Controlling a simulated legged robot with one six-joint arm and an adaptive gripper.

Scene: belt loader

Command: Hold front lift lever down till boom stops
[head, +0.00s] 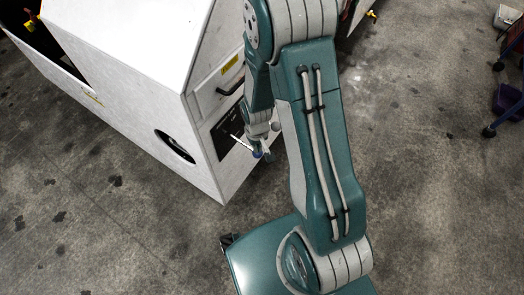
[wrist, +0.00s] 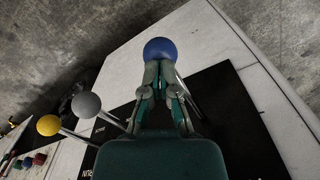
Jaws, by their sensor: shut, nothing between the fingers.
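Levers with ball knobs stand at a black panel (head: 228,133) on the white machine's side. A blue-knobbed lever (wrist: 160,49) is right at my fingertips in the wrist view; its knob also shows small beside the gripper in the head view (head: 257,155). A grey-knobbed lever (wrist: 87,104) and a yellow-knobbed lever (wrist: 48,125) stand to its left. My gripper (wrist: 160,72) is shut with nothing between its fingers, its tips against or just behind the blue knob; contact is not certain. Label text is partly hidden, so I cannot read which lever is front lift. The boom cannot be made out.
The white machine body (head: 130,75) fills the upper left of the head view. A black handle (head: 231,87) is above the panel.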

